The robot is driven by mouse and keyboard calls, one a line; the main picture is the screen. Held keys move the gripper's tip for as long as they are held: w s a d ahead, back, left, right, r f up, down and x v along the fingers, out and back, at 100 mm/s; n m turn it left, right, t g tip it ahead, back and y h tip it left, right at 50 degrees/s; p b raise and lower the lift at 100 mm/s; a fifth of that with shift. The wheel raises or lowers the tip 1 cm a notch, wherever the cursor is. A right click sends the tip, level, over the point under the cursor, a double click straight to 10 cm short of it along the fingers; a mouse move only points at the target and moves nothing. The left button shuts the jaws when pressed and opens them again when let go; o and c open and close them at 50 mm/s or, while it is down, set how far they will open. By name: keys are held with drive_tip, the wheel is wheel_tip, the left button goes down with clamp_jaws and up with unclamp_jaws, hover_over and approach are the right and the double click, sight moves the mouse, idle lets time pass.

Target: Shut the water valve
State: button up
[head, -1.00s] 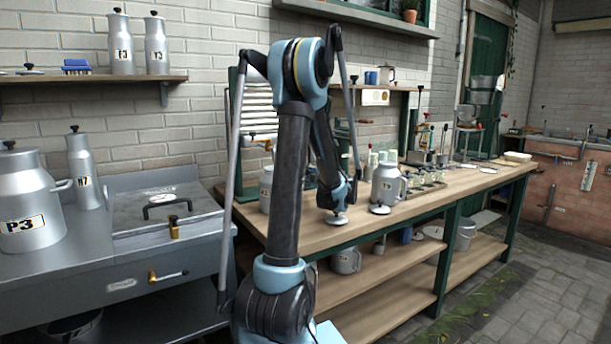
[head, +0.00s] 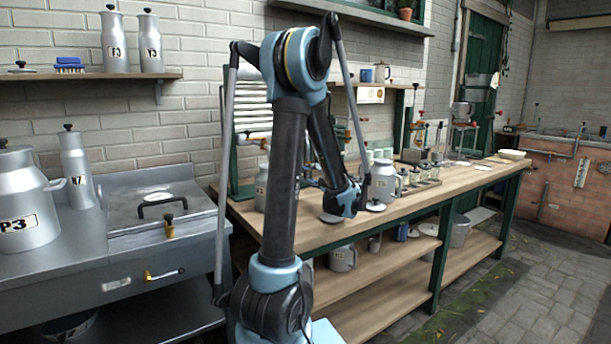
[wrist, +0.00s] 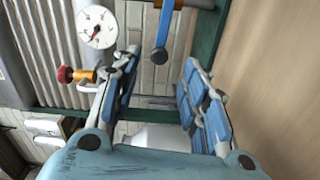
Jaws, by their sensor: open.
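In the wrist view a blue lever (wrist: 164,22) with an orange-brass fitting (wrist: 159,57) shows at the top, beyond my fingertips and between their lines. A red-knobbed valve (wrist: 66,74) with an orange body sits on a pipe to the left, outside the left finger. No label shows which one is the water valve. My gripper (wrist: 160,78) is open and empty, its two blue-padded fingers well apart and not visibly touching either valve. In the head view my gripper (head: 343,203) hangs over the near part of the bench; its fingers are hard to make out there.
A round gauge (wrist: 97,27) and ribbed panel (wrist: 45,50) are at left in the wrist view. In the head view a grey jug (head: 381,182) stands on the wooden bench (head: 300,232) close by my gripper. A metal counter (head: 110,262) is at left; paved floor at right is open.

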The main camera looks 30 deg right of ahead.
drive_tip(key=shift+s+d, duration=0.15)
drive_tip(key=shift+s, duration=0.75)
drive_tip(key=shift+s+d, duration=0.1)
drive_tip(key=shift+s, duration=0.8)
drive_tip(key=shift+w+d+r, duration=0.1)
drive_tip(key=c, duration=0.8)
drive_tip(key=shift+w+d+r+m, duration=0.15)
drive_tip(key=shift+w+d+m, duration=0.05)
drive_tip(key=shift+m, duration=0.3)
clamp_jaws()
wheel_tip(320, 180, up, 14)
drive_tip(key=w+d+m+g, duration=0.1)
drive_tip(key=m+g, duration=0.3)
drive_tip(key=m, duration=0.5)
drive_tip(key=d+m+g, duration=0.2)
drive_tip(key=m+g, duration=0.1)
drive_tip(key=m, duration=0.5)
drive_tip(key=w+a+f, duration=0.4)
drive_tip(key=w+f, duration=0.4)
drive_tip(key=f, duration=0.1)
drive_tip(key=shift+w+f+y, duration=0.3)
drive_tip(key=shift+f+y, duration=0.1)
